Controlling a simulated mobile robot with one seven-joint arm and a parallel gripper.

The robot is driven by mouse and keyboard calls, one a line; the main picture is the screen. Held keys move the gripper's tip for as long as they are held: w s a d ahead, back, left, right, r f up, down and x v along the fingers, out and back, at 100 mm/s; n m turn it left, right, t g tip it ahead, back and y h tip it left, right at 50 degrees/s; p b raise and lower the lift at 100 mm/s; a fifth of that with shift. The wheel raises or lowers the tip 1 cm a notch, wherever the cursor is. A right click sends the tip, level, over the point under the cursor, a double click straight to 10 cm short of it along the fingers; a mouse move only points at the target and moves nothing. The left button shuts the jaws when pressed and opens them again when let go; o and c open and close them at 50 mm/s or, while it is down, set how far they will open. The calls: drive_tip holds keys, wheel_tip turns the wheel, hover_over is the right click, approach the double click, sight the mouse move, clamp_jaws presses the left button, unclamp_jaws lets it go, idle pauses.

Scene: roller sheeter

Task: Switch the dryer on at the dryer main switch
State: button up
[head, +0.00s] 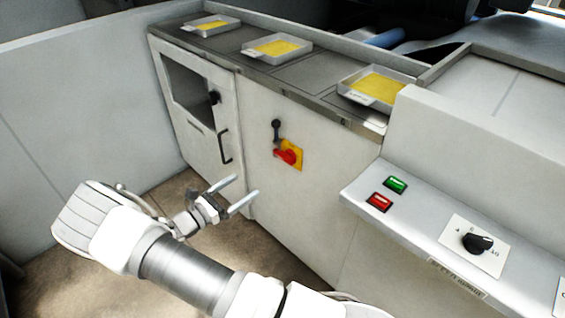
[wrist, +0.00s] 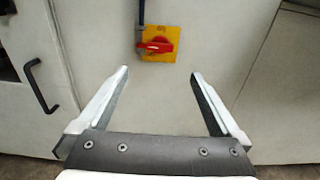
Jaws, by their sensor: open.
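The dryer main switch (head: 288,152) is a red rotary handle on a yellow plate, on the white cabinet front below the counter. In the wrist view the red handle (wrist: 157,46) lies roughly horizontal on its yellow plate, at the top centre. A dark lever (head: 276,130) sits just above and left of it and partly overlaps the plate's upper left in the wrist view. My gripper (head: 245,190) is open and empty, below and left of the switch in the head view. In the wrist view its fingers (wrist: 160,75) point toward the panel, with the switch beyond and between them, not touching.
A cabinet door with a window and a dark handle (head: 224,146) is left of the switch. Trays of yellow material (head: 277,48) stand on the counter above. A sloped console at right carries a green button (head: 395,185), a red button (head: 379,202) and a black knob (head: 477,243).

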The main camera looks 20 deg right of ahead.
sight(284, 159)
drive_tip(key=b+x, duration=0.2)
drive_tip(key=x, duration=1.5)
drive_tip(key=shift+d+f+b, duration=0.1)
drive_tip(key=shift+b, duration=0.25)
drive_tip(key=shift+c, duration=0.2)
drive_tip(key=c, duration=1.2)
